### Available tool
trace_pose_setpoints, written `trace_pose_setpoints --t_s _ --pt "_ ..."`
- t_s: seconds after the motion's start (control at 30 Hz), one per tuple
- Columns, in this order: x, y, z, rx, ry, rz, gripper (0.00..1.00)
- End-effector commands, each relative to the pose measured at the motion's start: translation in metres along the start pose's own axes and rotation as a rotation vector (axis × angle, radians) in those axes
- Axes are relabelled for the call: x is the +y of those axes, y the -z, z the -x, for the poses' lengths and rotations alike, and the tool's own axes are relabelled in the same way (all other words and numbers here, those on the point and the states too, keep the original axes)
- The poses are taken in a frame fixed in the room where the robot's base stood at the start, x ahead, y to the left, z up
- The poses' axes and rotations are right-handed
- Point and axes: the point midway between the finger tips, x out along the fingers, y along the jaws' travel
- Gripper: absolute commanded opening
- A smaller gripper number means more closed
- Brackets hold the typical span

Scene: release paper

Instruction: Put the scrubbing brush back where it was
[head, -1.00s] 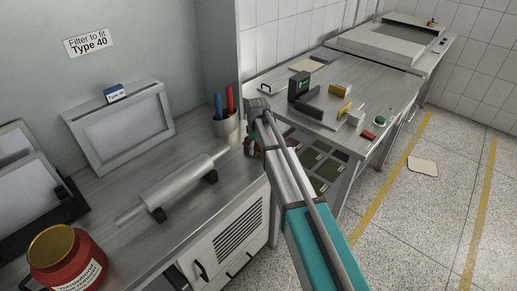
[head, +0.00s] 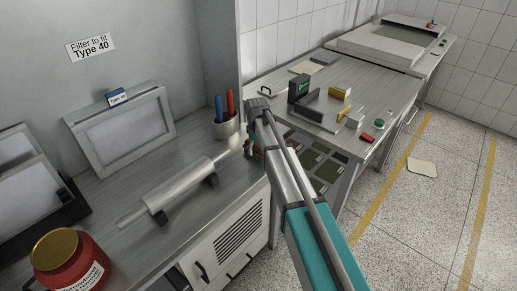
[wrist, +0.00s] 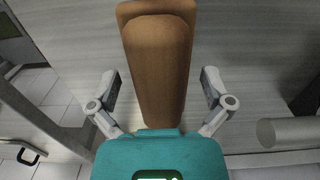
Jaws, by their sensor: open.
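The brown wooden back and handle of what looks like the scrubbing brush (wrist: 158,65) fill the middle of the wrist view, over a grey metal surface. Its bristles are hidden. My gripper (wrist: 160,85) is open, with one finger on each side of the brush and a gap showing at both sides. Whether the brush rests on the surface is hard to tell. In the head view my gripper (head: 250,149) is at the right edge of the near counter, mostly hidden by my arm.
A metal roller (head: 170,190) on black supports lies left of my gripper. A pen cup (head: 226,127) stands close behind it. A red jar (head: 68,262) and framed screens (head: 122,125) are farther left. A second table (head: 390,83) stands beyond a gap at right.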

Motion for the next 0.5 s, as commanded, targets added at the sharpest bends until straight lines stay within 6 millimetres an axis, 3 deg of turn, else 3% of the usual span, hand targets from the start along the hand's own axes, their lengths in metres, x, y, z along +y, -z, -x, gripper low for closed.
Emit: trace_pose_setpoints --t_s 0.5 --pt "0.0 0.0 0.046 0.0 0.0 0.0 1.0"
